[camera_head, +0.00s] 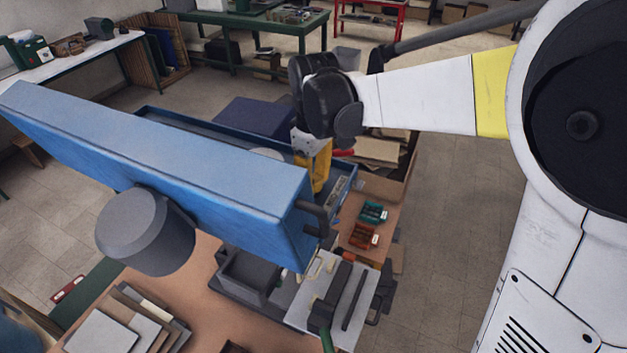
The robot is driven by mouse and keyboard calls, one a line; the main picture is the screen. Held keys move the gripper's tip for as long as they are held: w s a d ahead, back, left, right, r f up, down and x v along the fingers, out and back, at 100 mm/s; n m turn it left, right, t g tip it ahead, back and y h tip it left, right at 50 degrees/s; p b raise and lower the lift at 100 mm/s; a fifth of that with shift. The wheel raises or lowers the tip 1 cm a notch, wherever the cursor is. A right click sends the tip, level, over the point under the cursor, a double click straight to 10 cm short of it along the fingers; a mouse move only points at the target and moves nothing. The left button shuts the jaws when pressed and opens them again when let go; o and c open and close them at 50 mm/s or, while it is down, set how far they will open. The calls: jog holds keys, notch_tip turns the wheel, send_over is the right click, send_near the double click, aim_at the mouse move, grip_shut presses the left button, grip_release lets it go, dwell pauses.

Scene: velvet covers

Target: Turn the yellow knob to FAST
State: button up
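A large blue machine housing (160,150) crosses the left and middle of the view, with a big grey round part (140,230) on its near side. My white arm with a yellow band reaches in from the right. Its black wrist is behind the housing's right end, and the end of my gripper (312,146) points down there, partly hidden. A yellow piece (320,170) shows just below it; I cannot tell whether this is the knob, or whether my gripper touches it. No FAST marking can be read. The fingertips are not clear.
A blue tray-like edge (343,195) lies behind the housing. Below its right end are a grey vise-like block (248,275) and a light plate (300,308) with dark handles. Small green (373,212) and red (362,236) bins sit on the bench. Floor at right is clear.

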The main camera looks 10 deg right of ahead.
aim_at(314, 179)
jog(key=shift+m, duration=0.3)
jog(key=m+b, duration=0.1)
jog(key=m, duration=0.1)
jog(key=shift+f+m+b, duration=0.1)
jog(key=shift+m+b, duration=0.2)
jog(key=shift+m, duration=0.1)
jog(key=shift+m+b, duration=0.5)
jog(key=shift+m, duration=1.1)
jog(key=o, duration=1.2)
jog(key=shift+s, duration=0.1)
jog(key=shift+r, duration=0.2)
notch_tip(314, 179, up, 12)
